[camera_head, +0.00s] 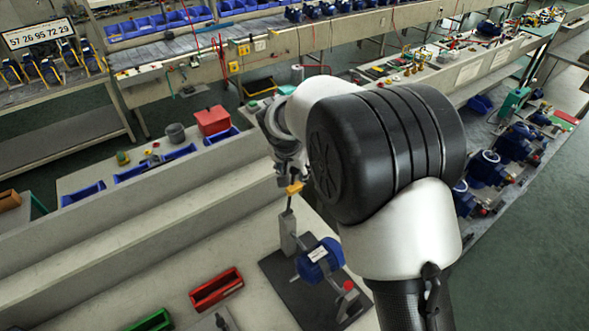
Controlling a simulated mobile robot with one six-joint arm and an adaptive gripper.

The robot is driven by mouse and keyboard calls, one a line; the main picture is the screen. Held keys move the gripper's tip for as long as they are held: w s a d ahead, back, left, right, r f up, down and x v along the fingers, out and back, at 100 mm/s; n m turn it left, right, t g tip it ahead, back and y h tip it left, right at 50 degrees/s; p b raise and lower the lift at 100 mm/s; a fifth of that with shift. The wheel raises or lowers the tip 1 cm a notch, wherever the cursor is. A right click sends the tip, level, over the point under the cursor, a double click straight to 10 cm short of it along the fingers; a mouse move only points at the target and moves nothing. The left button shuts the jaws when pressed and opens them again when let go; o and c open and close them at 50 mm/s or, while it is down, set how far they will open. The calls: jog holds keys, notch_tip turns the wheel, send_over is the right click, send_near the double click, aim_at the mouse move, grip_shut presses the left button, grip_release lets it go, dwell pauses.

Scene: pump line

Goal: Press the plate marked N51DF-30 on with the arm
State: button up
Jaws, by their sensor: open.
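A blue pump (326,262) stands on a dark mat (283,270) on the bench below my arm. A small white plate (317,254) shows on the pump's upper face; its marking is too small to read, and I cannot tell how firmly it sits. My gripper (290,181) is above and to the left of the pump, pointing down, small in view and open. An orange piece (294,188) on a dark rod shows right below it, above a grey post (289,236). I cannot tell whether the gripper touches the orange piece.
A red bin (216,289) and a green bin (150,322) stand on the bench to the left. A red-topped part (348,287) is at the mat's right. A long raised ledge (130,232) runs behind the bins. My arm hides the area right of the pump.

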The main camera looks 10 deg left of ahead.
jog(key=shift+c, duration=0.3)
grip_shut()
dwell(0.5)
